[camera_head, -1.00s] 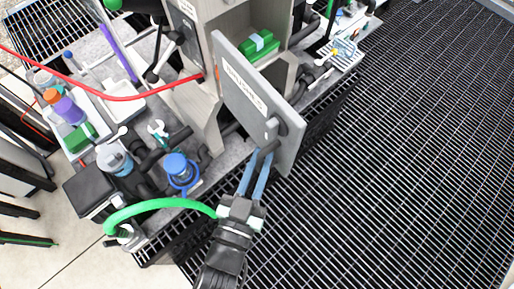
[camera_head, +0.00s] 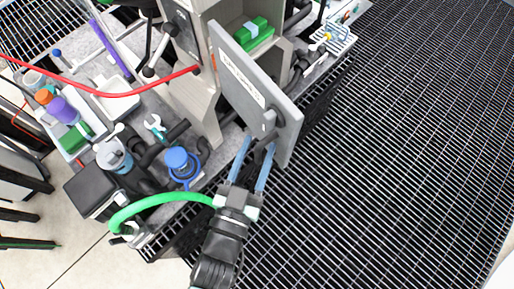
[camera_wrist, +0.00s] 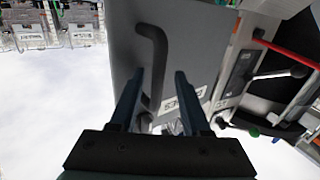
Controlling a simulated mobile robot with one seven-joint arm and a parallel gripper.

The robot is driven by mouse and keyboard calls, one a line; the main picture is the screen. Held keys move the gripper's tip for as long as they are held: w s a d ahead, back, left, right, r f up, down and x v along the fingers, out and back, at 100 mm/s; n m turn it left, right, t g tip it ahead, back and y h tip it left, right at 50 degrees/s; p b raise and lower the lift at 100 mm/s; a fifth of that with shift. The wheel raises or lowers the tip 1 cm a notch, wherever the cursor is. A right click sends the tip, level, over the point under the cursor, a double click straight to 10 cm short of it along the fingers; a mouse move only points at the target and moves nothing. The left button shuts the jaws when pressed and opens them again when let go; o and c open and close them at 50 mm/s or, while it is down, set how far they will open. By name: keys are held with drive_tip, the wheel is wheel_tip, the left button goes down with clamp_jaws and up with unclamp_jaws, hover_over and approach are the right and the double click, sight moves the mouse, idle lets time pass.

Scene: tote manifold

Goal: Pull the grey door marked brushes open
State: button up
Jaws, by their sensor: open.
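The grey door (camera_head: 238,92) with a white brushes label stands swung out from its cabinet in the head view, showing the inside. Its dark bar handle (camera_head: 270,122) is near the door's lower outer corner. My gripper (camera_head: 258,148) is open with its blue fingers at the handle. In the wrist view the handle (camera_wrist: 157,55) runs down between the spread fingers of my gripper (camera_wrist: 155,85), with a gap on the right side. The door (camera_wrist: 190,40) fills the middle there, its label partly hidden by a finger. I cannot tell if a finger touches the handle.
A green box (camera_head: 250,32) lies inside the open cabinet. A red hose (camera_head: 120,95) crosses the bench. Dark grating floor (camera_head: 400,150) lies clear to the right.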

drive_tip(key=shift+s, duration=0.1)
drive_tip(key=shift+s, duration=0.25)
drive_tip(key=v, duration=1.2)
drive_tip(key=shift+a+b, duration=0.15)
drive_tip(key=shift+b, duration=0.2)
drive_tip(key=shift+s, duration=0.2)
